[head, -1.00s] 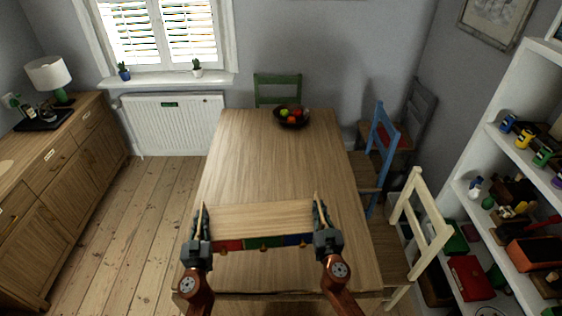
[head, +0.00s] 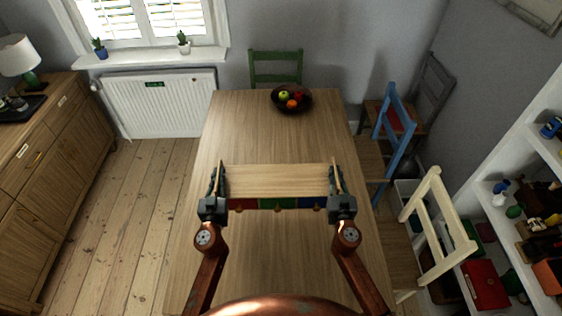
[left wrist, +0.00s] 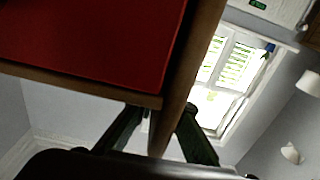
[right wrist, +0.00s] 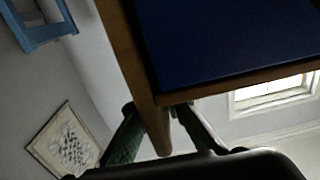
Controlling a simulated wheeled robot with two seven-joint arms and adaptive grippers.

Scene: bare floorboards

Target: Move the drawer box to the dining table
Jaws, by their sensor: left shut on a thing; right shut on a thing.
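The drawer box (head: 277,181) is wooden with small red, green and blue drawer fronts on its near side. Both my grippers hold it level over the wooden dining table (head: 265,130); I cannot tell whether it touches the tabletop. My left gripper (head: 217,184) is shut on its left side wall, and my right gripper (head: 337,182) is shut on its right side wall. In the left wrist view the box shows a red panel (left wrist: 95,40) beside the fingers. In the right wrist view it shows a blue panel (right wrist: 225,40).
A bowl of fruit (head: 291,100) stands at the table's far end. A green chair (head: 275,68) is behind it; blue (head: 388,130) and cream (head: 437,225) chairs line the right side. A sideboard (head: 60,160) stands left, white shelves (head: 510,190) right. The table's middle is clear.

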